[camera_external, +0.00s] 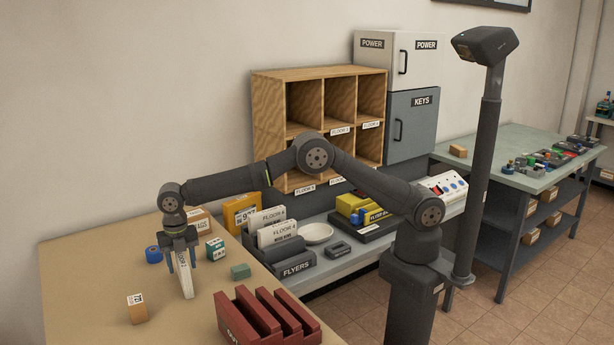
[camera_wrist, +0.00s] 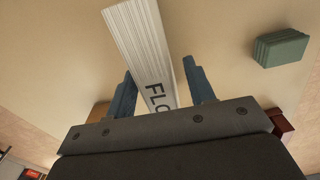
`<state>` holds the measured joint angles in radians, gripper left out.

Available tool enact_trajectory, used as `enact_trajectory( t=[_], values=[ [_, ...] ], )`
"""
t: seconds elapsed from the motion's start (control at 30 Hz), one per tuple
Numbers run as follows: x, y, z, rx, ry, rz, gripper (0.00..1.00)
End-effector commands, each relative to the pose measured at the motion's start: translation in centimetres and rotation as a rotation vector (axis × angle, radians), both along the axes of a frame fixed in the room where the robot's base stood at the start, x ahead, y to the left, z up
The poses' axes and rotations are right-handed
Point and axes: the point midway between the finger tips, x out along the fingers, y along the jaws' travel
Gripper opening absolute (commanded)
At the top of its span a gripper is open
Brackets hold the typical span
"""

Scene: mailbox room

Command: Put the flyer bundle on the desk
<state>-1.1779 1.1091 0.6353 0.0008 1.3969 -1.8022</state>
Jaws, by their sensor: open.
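A white flyer bundle (camera_external: 184,278) labelled FLOOR 2 stands on edge at the desk (camera_external: 85,275), its lower end seeming to touch the top. In the wrist view the bundle (camera_wrist: 146,45) runs between my blue fingers, with a gap visible on each side. My gripper (camera_external: 182,262) points down around the bundle's upper part and is open; it also shows in the wrist view (camera_wrist: 160,85). Two more white bundles (camera_external: 279,232), labelled FLOOR 4, stand in the dark FLYERS holder (camera_external: 297,270) on the grey bench.
Near my gripper are a blue tape roll (camera_external: 153,254), a green-and-white box (camera_external: 215,248), a green block (camera_external: 240,271) and a small tan box (camera_external: 137,308). A red slotted rack (camera_external: 240,325) stands at the desk's front. The desk's left side is clear.

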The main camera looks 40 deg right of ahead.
Motion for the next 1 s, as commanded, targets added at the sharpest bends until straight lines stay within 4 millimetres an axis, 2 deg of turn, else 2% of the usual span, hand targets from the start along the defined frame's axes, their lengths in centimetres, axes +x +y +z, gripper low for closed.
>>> enact_trajectory(
  t=[0.1, 0.13, 0.37, 0.77, 0.87, 1.0],
  values=[
    [0.0, 0.0, 0.0, 0.000, 0.000, 0.000, 0.49],
    [0.0, 0.0, 0.0, 0.000, 0.000, 0.000, 0.45],
    [0.0, 0.0, 0.1, 0.000, 0.000, 0.000, 0.00],
    [0.0, 0.1, 0.7, 0.002, -0.001, 0.000, 0.00],
    [0.0, 0.1, 1.7, 0.002, -0.001, 0.000, 0.00],
    [0.1, 0.1, 4.1, 0.004, -0.003, -0.001, 0.00]
  ],
)
